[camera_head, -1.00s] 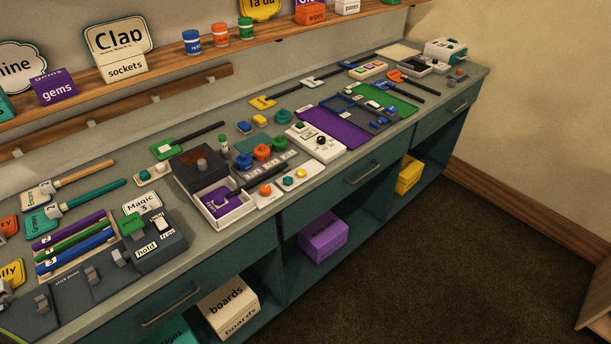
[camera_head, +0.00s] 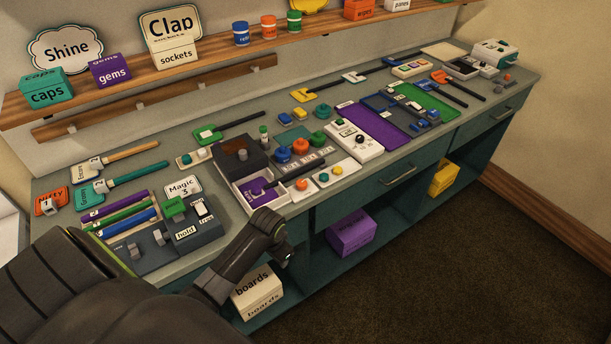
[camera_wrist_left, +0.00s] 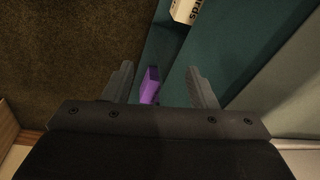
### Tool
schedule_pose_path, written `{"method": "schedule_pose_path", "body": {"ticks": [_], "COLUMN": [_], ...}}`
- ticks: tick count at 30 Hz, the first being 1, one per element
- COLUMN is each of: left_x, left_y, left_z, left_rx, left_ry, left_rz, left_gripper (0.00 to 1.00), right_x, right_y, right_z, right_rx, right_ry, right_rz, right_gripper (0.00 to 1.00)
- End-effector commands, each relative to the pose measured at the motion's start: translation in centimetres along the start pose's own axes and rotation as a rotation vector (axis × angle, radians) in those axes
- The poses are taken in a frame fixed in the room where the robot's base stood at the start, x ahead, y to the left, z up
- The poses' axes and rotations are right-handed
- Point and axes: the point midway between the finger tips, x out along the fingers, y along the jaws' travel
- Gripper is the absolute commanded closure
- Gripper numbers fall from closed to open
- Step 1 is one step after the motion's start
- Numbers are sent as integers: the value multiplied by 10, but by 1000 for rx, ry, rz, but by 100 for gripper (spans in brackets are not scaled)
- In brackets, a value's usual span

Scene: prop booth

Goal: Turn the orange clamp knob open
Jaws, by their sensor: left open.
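My left gripper (camera_head: 286,256) is in front of the counter's front edge, low and well apart from the knob. In the left wrist view, the left gripper (camera_wrist_left: 161,86) has its two fingers spread with nothing between them. The knob is not in that view. My right gripper is not in view.
The counter (camera_head: 225,238) is crowded with panels and tools. A white tray (camera_head: 285,208) with a purple insert lies in front of the knobs. A white boards box (camera_head: 257,293) and a purple box (camera_head: 352,232) sit on the lower shelf. The floor in front is clear.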

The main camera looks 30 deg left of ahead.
Motion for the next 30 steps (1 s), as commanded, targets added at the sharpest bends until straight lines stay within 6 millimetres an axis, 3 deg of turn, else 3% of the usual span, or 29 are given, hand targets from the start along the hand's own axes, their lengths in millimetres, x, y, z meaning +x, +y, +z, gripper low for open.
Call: {"method": "schedule_pose_path", "body": {"ticks": [1,5,14,19,24,30], "left_x": [-28,-80,-137,-186,-226,-240], "left_y": [-3,-12,-50,-75,-90,-96], "left_z": [-15,-47,-132,-181,-209,-218], "left_rx": [20,78,147,171,184,189], "left_ry": [11,2,-61,-92,-110,-117], "left_rz": [-3,-5,15,43,73,89], "left_gripper": [48,48,48,48,48,48], "right_x": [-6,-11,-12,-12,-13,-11], "right_y": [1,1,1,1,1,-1], "right_z": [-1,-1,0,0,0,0], "right_rx": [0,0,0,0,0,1], "right_ry": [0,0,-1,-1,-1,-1], "right_rz": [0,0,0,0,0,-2], "right_gripper": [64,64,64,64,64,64]}}
